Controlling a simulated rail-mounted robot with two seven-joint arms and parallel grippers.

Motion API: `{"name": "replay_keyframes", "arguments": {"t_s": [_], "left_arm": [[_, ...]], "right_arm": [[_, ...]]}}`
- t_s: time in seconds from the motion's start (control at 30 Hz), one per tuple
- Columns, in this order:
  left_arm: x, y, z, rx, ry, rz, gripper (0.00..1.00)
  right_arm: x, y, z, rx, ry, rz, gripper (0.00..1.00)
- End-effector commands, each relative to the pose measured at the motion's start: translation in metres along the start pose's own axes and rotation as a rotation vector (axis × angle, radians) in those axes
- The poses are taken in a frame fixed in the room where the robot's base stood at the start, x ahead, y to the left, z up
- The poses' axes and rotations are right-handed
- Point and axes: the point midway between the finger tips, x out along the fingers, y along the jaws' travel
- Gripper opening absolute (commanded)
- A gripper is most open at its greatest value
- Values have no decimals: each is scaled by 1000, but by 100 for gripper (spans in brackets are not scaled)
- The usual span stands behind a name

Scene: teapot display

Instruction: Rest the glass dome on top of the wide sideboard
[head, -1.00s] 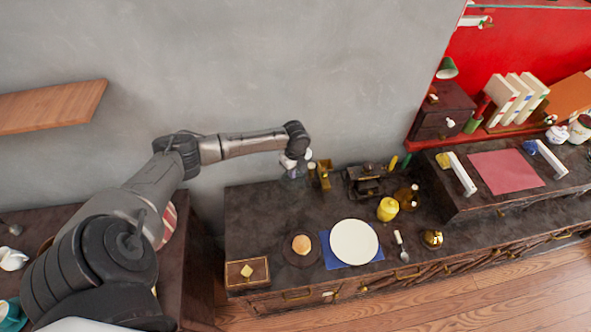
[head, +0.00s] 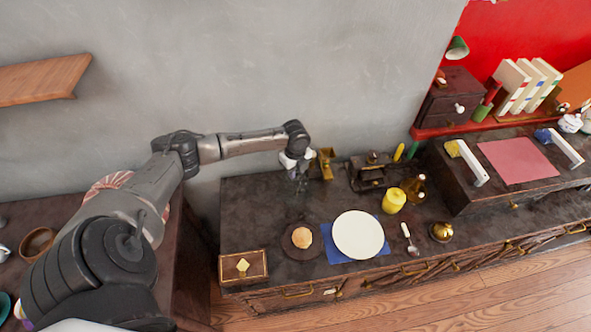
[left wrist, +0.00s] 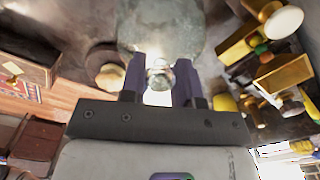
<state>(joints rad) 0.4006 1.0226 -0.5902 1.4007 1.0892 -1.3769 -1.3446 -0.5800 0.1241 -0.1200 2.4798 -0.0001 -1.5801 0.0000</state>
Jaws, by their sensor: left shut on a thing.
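The wide sideboard (head: 245,210) is dark with a mottled top and runs along the grey wall. My left gripper (head: 298,180) is over its back left part in the head view. In the left wrist view, the left gripper (left wrist: 158,75) is shut on the small knob of the clear glass dome (left wrist: 163,30). The dome extends beyond the fingers, over the dark top. In the head view the dome is too faint to make out, and I cannot tell whether its rim touches the sideboard. My right gripper is not in view.
Near the gripper stand a bun on a dark round board (head: 301,241), a white plate (head: 357,235), a brass-coloured object (head: 325,163) and a dark device (head: 369,172). A butter tray (head: 244,266) is at the front left. The sideboard's left back top is clear.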

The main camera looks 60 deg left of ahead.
Motion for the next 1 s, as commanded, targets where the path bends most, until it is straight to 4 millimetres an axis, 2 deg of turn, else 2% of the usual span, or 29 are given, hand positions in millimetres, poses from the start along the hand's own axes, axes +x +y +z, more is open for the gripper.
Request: {"name": "replay_keyframes", "arguments": {"t_s": [1.0], "left_arm": [[7,0,0,0,0,-1,6]], "right_arm": [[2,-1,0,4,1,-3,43]]}}
